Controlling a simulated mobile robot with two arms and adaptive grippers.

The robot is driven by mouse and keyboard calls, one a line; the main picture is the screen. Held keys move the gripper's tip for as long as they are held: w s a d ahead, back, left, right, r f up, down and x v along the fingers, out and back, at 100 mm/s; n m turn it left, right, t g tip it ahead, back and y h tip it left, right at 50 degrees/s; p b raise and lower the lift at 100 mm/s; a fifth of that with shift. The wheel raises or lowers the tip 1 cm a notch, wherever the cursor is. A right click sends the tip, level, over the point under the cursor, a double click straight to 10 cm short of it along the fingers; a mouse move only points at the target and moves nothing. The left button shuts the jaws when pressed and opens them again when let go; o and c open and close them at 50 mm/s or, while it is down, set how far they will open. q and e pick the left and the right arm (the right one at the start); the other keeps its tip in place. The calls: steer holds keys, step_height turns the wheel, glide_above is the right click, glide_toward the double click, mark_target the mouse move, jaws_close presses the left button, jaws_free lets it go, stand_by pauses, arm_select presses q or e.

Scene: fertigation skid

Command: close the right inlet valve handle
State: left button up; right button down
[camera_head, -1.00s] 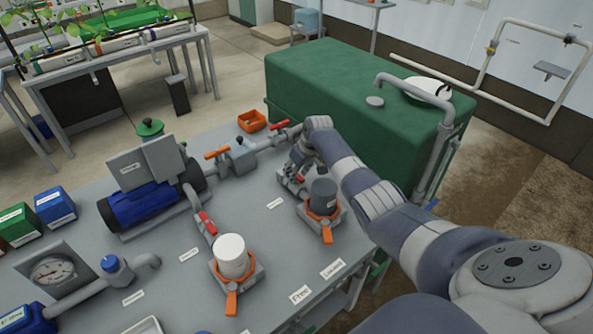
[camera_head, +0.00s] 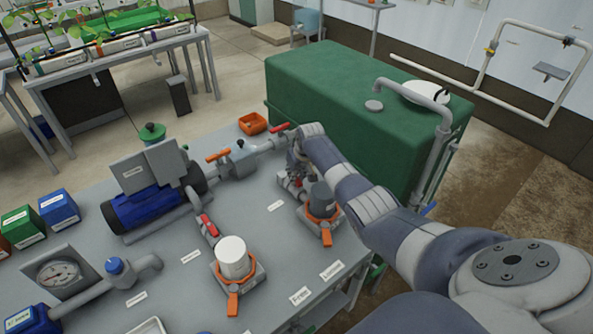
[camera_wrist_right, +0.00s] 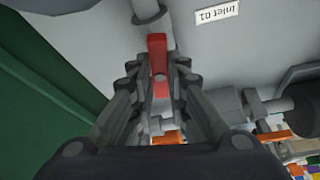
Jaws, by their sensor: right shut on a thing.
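The red right inlet valve handle (camera_wrist_right: 159,62) stands between my right gripper's fingers (camera_wrist_right: 158,75) in the right wrist view. The fingers are shut on it. There it points up the picture, towards a grey pipe. In the head view my right gripper (camera_head: 296,163) is at the pipe behind the dark grey capped filter (camera_head: 322,199), and my arm hides much of it and the handle. Another red handle (camera_head: 208,226) lies along the pipe behind the white-capped filter (camera_head: 233,258). My left gripper is not in view.
A green tank (camera_head: 350,105) stands close behind my right arm. Another red handle (camera_head: 280,127) and an orange handle (camera_head: 218,155) sit on the rear pipe. An orange bin (camera_head: 252,123) stands at the back edge of the bench.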

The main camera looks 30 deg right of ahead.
steer(key=shift+a+r+m+h+p, duration=0.15)
steer(key=shift+m+h+p, duration=0.25)
steer(key=shift+m, duration=0.6)
steer(key=shift+w+a+m+h, duration=0.1)
steer(key=shift+m+h, duration=0.3)
steer(key=shift+m, duration=0.5)
steer(key=shift+f+m+g+h+b, duration=0.3)
steer(key=shift+m+g+b, duration=0.1)
steer(key=shift+m, duration=0.5)
steer(key=shift+w+a+m+g+b, duration=0.15)
steer(key=shift+m+g+b, duration=0.15)
steer(key=shift+m+b, duration=0.45)
steer(key=m+b, duration=0.2)
steer(key=b, duration=0.1)
steer(key=m+g+h+b, duration=0.1)
steer(key=m+b, duration=0.2)
steer(key=b, duration=0.1)
steer(key=m+g+b, duration=0.1)
steer(key=m+b, duration=0.1)
steer(key=b, duration=0.2)
steer(key=shift+w+a+f+h, duration=0.1)
steer(key=shift+w+f+h, duration=0.05)
steer(key=shift+w+h, duration=0.15)
steer(key=shift+r+m+g+b, duration=0.35)
steer(key=shift+m+b, duration=0.4)
steer(key=shift+b, duration=0.65)
steer(key=c, duration=1.6)
jaws_free()
steer(key=shift+f, duration=0.1)
steer(key=shift+o, duration=0.2)
